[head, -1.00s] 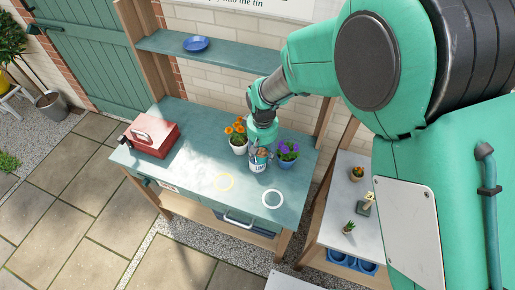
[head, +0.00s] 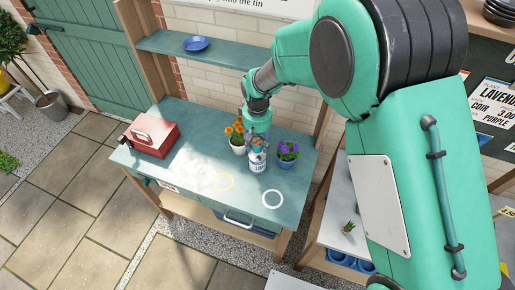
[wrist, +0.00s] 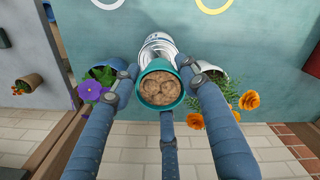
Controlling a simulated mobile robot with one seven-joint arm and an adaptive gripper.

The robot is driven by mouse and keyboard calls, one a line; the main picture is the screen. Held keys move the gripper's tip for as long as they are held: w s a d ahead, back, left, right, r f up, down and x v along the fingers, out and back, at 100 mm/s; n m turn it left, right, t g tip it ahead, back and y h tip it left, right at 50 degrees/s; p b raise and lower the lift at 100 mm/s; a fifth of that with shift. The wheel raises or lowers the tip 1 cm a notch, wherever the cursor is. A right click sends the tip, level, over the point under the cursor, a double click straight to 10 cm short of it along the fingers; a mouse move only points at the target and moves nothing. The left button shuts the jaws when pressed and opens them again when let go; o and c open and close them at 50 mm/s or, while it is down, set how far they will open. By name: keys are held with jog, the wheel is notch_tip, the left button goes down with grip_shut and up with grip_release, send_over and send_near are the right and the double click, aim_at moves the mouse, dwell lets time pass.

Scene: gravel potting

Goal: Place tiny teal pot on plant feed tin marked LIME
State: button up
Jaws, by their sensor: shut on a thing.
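The tiny teal pot (wrist: 146,100), filled with brown lumpy material, is held upright between the fingers of my gripper (wrist: 160,82) in the wrist view. My gripper is shut on its rim area. The plant feed tin (head: 258,164), white with blue lettering that seems to read LIME, stands on the green bench. In the wrist view the tin (wrist: 156,46) shows just past the pot, which covers part of it. In the head view my gripper (head: 257,142) is right above the tin. I cannot tell whether pot and tin touch.
A pot of orange flowers (head: 238,147) and a blue pot of purple flowers (head: 287,158) flank the tin closely. A red toolbox (head: 152,136) stands at the bench's left. Yellow (head: 224,174) and white (head: 272,192) rings mark clear bench at the front.

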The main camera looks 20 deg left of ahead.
aim_at(257, 148)
jog(key=shift+s+f, duration=0.1)
jog(key=shift+f, duration=1.55)
jog(key=o, duration=1.2)
jog(key=shift+f, duration=0.15)
jog(key=shift+d, duration=0.1)
jog(key=shift+r, duration=0.2)
notch_tip(257, 148, up, 12)
